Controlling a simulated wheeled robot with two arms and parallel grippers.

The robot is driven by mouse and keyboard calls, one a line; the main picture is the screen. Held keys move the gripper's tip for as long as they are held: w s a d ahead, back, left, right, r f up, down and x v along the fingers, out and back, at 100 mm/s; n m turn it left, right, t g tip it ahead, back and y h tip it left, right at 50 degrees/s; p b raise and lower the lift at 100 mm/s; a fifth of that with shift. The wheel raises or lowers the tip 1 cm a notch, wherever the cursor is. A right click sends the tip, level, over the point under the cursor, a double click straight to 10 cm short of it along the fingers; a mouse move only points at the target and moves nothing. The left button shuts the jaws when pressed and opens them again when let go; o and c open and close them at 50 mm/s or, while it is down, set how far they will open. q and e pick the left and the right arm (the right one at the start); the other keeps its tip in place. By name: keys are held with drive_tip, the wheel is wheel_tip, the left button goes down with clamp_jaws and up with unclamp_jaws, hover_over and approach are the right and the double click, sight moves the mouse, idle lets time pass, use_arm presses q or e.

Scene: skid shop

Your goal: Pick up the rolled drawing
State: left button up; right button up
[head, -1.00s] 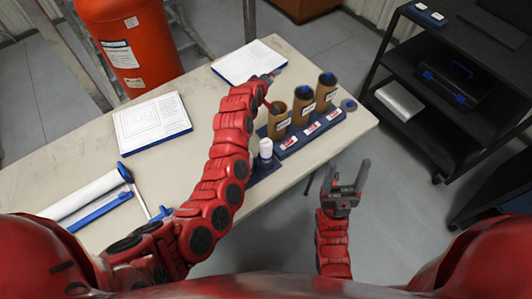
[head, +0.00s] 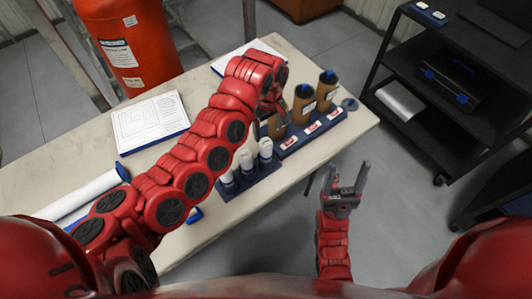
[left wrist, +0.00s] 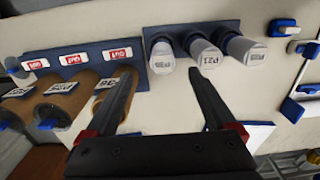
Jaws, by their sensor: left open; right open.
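Three short white rolls stand in a small blue rack (head: 262,176) on the table. In the head view they show as a left (head: 227,176), a middle (head: 246,160) and a right roll (head: 265,148). In the left wrist view the rolls (left wrist: 204,52) have labelled ends and stand beyond the fingertips. A longer white roll (head: 85,196) lies at the table's left, partly behind my left arm. My left gripper (left wrist: 165,74) is open and empty, apart from the white rolls; in the head view my arm mostly hides it. My right gripper (head: 346,175) is open and empty beyond the table's edge.
Brown labelled tubes (head: 304,106) with dark caps stand in a blue rack with red labels (head: 315,130), close to my left gripper. A flat drawing pad (head: 150,122) lies on the table (head: 60,165). A black cart (head: 440,110) stands at the right; an orange cylinder (head: 125,45) behind.

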sight(266, 142)
use_arm(q)
wheel_tip(266, 142, down, 6)
drive_tip(key=shift+r+p, duration=0.15)
drive_tip(key=shift+p, duration=0.2)
drive_tip(key=shift+a+f+p, duration=0.1)
drive_tip(key=shift+f+p, duration=0.35)
drive_tip(key=shift+p, duration=0.05)
drive_tip(key=f, duration=0.1)
drive_tip(key=f+p, duration=0.1)
drive_tip(key=f, duration=0.1)
drive_tip(key=shift+a+f, duration=0.2)
drive_tip(key=shift+f, duration=0.1)
drive_tip(key=shift+w+f, duration=0.15)
drive_tip(key=shift+f, duration=0.35)
clamp_jaws()
drive_tip(key=shift+r, duration=0.1)
